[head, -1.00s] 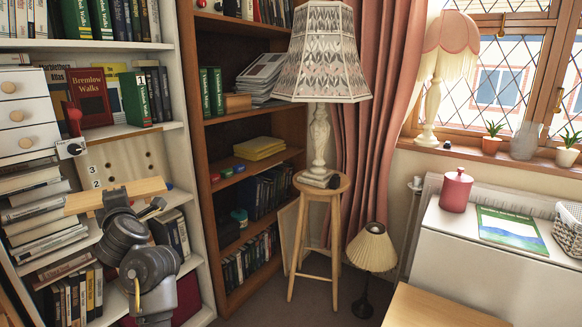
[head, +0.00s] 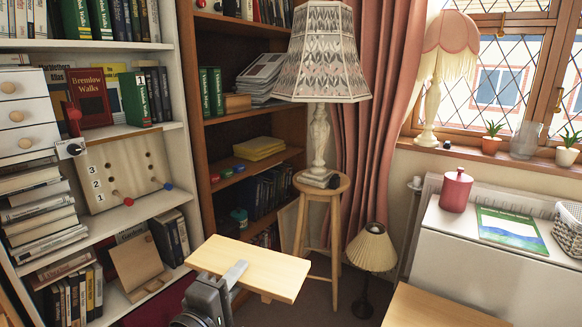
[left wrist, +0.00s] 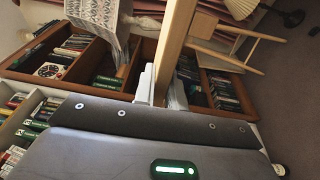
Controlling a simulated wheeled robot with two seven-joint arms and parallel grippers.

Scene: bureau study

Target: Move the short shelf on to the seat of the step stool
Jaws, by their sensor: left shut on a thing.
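The short shelf, a light wooden board (head: 268,267) with a small block under its near edge, is held up in front of the bookcases in the head view. My left gripper (head: 235,273) is shut on its left part. In the left wrist view the board (left wrist: 176,42) shows edge-on between the fingers (left wrist: 160,88). A flat light wooden top (head: 440,308) at the bottom right may be the step stool's seat; its legs are out of frame. The board is left of it and apart from it. My right gripper is not in view.
A tall round stool (head: 322,186) bearing a big lamp (head: 320,140) stands behind the board. A small pleated lamp (head: 371,250) stands on the floor between board and wooden top. A numbered peg panel (head: 122,172) with red and blue pegs stands on the white bookcase.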

